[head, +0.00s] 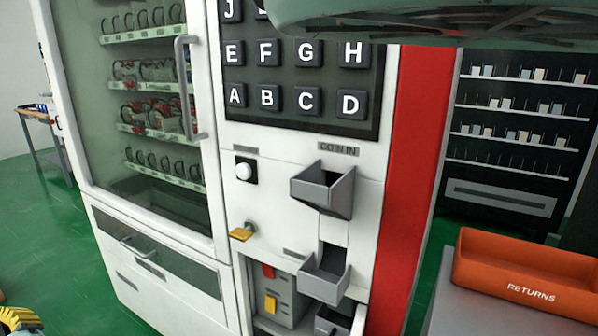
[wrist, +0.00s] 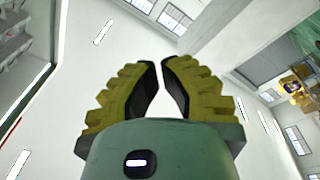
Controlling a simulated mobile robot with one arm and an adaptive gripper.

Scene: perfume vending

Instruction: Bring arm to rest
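In the head view, a piece of ribbed yellow finger shows at the bottom left corner (head: 14,320). A green-grey link of my arm crosses the top right of the head view and hides part of the machine's upper keys.
A white vending machine (head: 358,165) with a lettered keypad (head: 300,80), coin-in tray (head: 322,190) and door handle (head: 187,88) stands ahead. An orange returns bin (head: 525,270) sits on a grey counter (head: 470,308) at right. Green floor (head: 60,235) is clear at left.

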